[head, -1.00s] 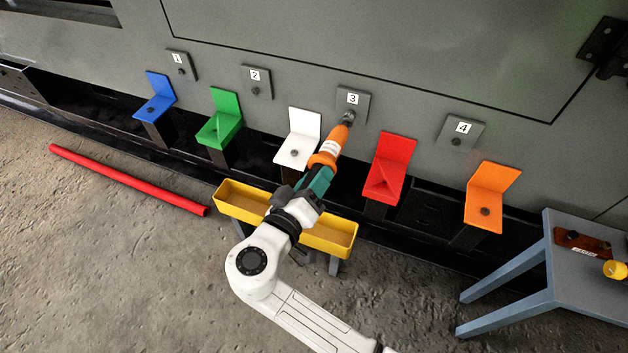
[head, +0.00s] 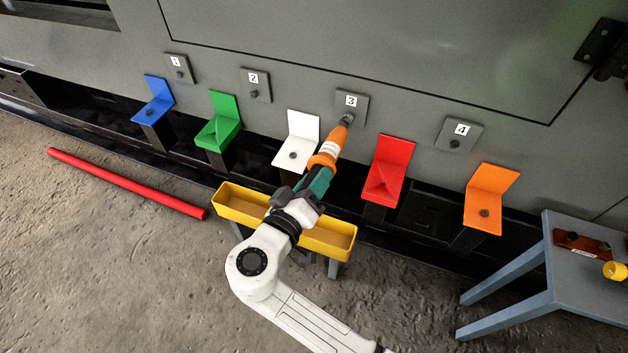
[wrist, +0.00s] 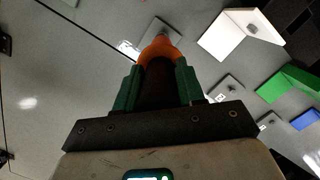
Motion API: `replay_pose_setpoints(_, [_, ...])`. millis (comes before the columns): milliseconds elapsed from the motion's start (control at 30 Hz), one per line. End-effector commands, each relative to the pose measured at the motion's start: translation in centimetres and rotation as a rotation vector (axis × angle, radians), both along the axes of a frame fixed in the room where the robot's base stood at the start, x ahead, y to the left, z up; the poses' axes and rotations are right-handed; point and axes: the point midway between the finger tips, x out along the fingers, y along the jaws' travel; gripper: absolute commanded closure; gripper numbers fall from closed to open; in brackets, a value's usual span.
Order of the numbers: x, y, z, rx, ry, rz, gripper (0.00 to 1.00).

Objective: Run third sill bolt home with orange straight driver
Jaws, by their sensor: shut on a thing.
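My gripper (head: 315,181) is shut on the orange straight driver (head: 329,152), with green jaw pads on either side of its body. The driver also shows in the wrist view (wrist: 160,50), pointing away from the camera. In the head view its dark tip is at the bolt (head: 348,117) on the plate marked 3 (head: 357,100). Tip and bolt overlap, and I cannot tell how far the bolt is in. Plates marked 1 (head: 179,65), 2 (head: 262,91) and 4 (head: 469,130) each show a dark bolt head.
Blue (head: 154,103), green (head: 217,129), white (head: 299,137), red (head: 389,160) and orange (head: 493,190) brackets stand along the sill. A yellow tray (head: 237,214) sits below my gripper. A grey-blue table (head: 585,287) is at right. A red bar (head: 125,181) lies on the floor.

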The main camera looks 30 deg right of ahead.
Motion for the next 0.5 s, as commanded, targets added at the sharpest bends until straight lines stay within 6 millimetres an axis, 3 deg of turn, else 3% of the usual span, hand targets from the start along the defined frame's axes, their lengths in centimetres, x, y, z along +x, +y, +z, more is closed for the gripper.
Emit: replay_pose_setpoints(500, [0.19, -0.41, 0.07, 0.0, -0.001, -0.004, 1.0])
